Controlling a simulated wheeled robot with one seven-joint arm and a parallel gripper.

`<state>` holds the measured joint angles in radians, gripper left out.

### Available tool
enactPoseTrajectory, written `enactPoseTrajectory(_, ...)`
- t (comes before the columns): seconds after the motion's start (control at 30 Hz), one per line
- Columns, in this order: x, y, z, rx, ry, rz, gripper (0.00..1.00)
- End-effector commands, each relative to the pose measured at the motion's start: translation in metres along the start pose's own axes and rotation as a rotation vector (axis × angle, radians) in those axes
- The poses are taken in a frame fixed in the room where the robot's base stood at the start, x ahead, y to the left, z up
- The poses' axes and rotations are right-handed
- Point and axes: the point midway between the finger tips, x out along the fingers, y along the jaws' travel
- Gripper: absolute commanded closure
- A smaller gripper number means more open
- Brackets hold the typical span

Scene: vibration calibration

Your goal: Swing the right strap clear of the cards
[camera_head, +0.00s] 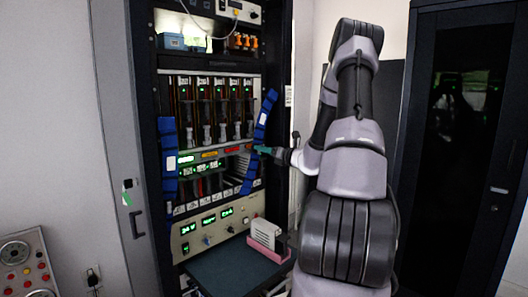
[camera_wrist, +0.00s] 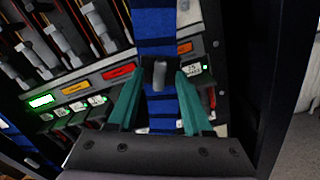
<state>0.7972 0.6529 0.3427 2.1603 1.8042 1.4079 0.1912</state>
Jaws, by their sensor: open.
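The right strap (camera_head: 263,120) is a blue band with dark stripes and a pale label, hanging at a slant over the right end of the card rows in the rack. In the wrist view the strap (camera_wrist: 155,22) runs down between my fingers. My gripper (camera_head: 262,149) is at the strap's middle, and its green fingers (camera_wrist: 160,88) stand open on either side of it. A dark rounded piece on the strap lies between the fingertips. The cards (camera_head: 213,108) stand in an upper row with green lights, and a lower row is partly hidden.
The left strap (camera_head: 169,158) hangs along the rack's left side. Below are a panel with green displays (camera_head: 208,222) and a dark shelf (camera_head: 228,268) bearing a white card-like box (camera_head: 266,233) in a pink holder. A dark glass cabinet (camera_head: 455,130) stands right of my arm.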

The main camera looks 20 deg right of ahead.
Motion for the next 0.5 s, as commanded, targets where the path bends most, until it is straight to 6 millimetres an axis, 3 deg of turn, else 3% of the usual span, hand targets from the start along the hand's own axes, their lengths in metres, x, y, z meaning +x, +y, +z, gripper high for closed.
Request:
enactPoseTrajectory(0.27, 0.0014, -0.0001, 0.0001, 0.0, 0.0, 0.0, 0.5)
enactPoseTrajectory(0.4, 0.0013, 0.0, 0.0001, -0.001, 0.0, 0.0, 1.0)
enactPoseTrajectory(0.5, 0.0012, 0.0, 0.0002, -0.001, 0.0, 0.0, 1.0)
